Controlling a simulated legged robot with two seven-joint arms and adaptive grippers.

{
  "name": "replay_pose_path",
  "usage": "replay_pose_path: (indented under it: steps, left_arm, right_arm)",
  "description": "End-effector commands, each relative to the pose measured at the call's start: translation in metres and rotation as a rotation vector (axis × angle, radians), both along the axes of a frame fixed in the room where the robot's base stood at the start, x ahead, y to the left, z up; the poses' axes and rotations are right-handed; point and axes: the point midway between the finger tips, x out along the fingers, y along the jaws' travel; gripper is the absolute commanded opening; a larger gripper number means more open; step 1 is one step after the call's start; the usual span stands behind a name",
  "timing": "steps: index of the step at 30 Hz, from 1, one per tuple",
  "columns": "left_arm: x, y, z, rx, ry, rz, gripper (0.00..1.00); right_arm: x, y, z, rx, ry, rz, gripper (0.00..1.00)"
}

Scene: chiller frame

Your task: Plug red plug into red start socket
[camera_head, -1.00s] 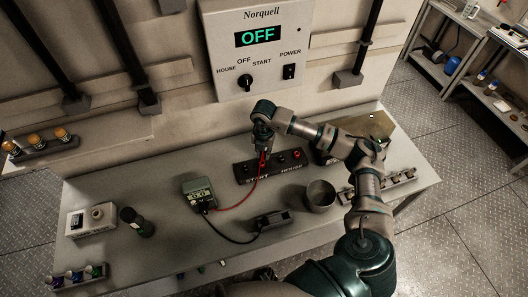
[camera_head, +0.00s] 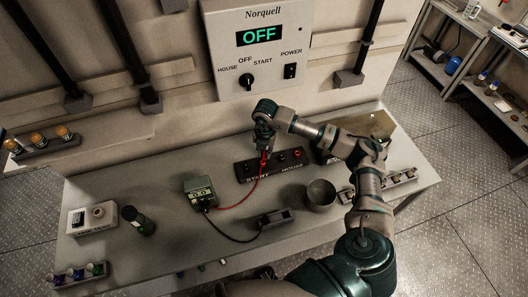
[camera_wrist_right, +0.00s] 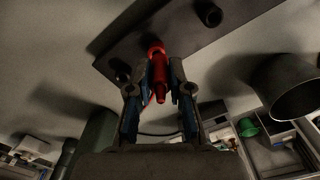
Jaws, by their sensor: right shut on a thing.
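The red plug (camera_wrist_right: 160,75) is held between the fingertips of my right gripper (camera_head: 263,150). That gripper (camera_wrist_right: 156,82) points down over the START end of the dark socket block (camera_head: 242,175). In the wrist view the plug's far end meets a red ring (camera_wrist_right: 155,47) on the block (camera_wrist_right: 180,25). I cannot tell how deep it sits. In the head view the gripper hides the red start socket. A red lead (camera_head: 238,204) runs from the plug to the grey-green meter box (camera_head: 199,190). My left gripper is out of view.
A black lead (camera_head: 228,235) runs from the meter to a dark holder (camera_head: 275,219). An open metal cup (camera_head: 320,195) stands right of it. The wall panel (camera_head: 262,50) reads OFF. A white box (camera_head: 92,220) and a dark cylinder (camera_head: 135,218) stand left.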

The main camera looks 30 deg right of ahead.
Motion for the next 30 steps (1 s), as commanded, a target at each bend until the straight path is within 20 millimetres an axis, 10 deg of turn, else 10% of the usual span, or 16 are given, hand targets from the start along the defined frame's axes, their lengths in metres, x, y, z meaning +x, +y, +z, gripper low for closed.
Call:
replay_pose_path:
  steps: [30]
  left_arm:
    - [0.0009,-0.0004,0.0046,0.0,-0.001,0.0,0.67]
  right_arm:
    - [0.0,0.008,-0.0004,-0.021,0.015,0.001,0.0]
